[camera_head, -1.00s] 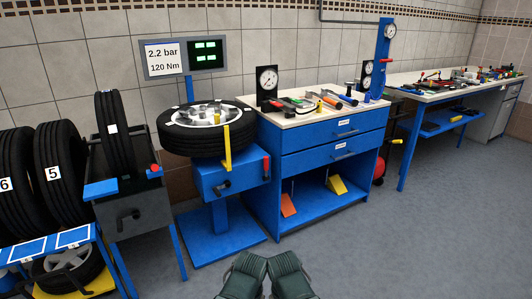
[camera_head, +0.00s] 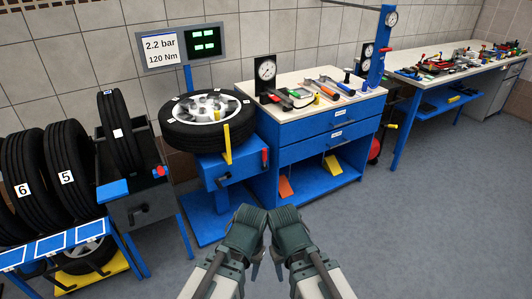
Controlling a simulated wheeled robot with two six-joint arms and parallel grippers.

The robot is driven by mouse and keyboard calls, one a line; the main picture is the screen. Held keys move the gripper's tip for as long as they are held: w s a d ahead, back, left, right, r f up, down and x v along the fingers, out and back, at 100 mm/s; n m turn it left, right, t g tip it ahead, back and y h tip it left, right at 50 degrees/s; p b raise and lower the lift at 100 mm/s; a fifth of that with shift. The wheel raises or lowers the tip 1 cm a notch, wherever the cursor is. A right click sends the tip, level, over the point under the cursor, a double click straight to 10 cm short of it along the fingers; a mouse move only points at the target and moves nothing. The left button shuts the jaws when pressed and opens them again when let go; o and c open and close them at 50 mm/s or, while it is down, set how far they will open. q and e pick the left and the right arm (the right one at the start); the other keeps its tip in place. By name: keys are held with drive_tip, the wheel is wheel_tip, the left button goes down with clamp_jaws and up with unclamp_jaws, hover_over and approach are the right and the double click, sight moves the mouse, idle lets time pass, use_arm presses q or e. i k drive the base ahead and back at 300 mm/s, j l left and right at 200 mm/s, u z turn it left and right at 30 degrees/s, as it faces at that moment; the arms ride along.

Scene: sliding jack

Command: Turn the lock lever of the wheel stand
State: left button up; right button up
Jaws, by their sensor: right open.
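The wheel stand (camera_head: 221,197) is a blue pedestal left of centre. A wheel (camera_head: 180,134) with a black tyre and silver rim lies flat on top of it. A red-handled lever (camera_head: 265,157) hangs upright at the right side of its blue box, and a dark crank-like handle (camera_head: 222,181) shows on the front face. I cannot tell which is the lock lever. My left gripper (camera_head: 255,269) and my open right gripper (camera_head: 280,266) are side by side at the bottom centre, apart from the stand and touching nothing visible. The left jaws are not clear.
A blue drawer bench (camera_head: 330,126) with tools stands close right of the stand. A grey tyre holder (camera_head: 142,205) and a tyre rack (camera_head: 62,240) stand left. A yellow arm (camera_head: 227,146) rises beside the wheel. Floor at right is clear.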

sight(265, 158)
drive_tip(key=i+l, duration=0.15)
drive_tip(key=i, duration=0.6)
drive_tip(key=i+l+z, duration=0.1)
drive_tip(key=i, duration=0.7)
drive_tip(key=i+l, duration=0.15)
drive_tip(key=i, duration=0.6)
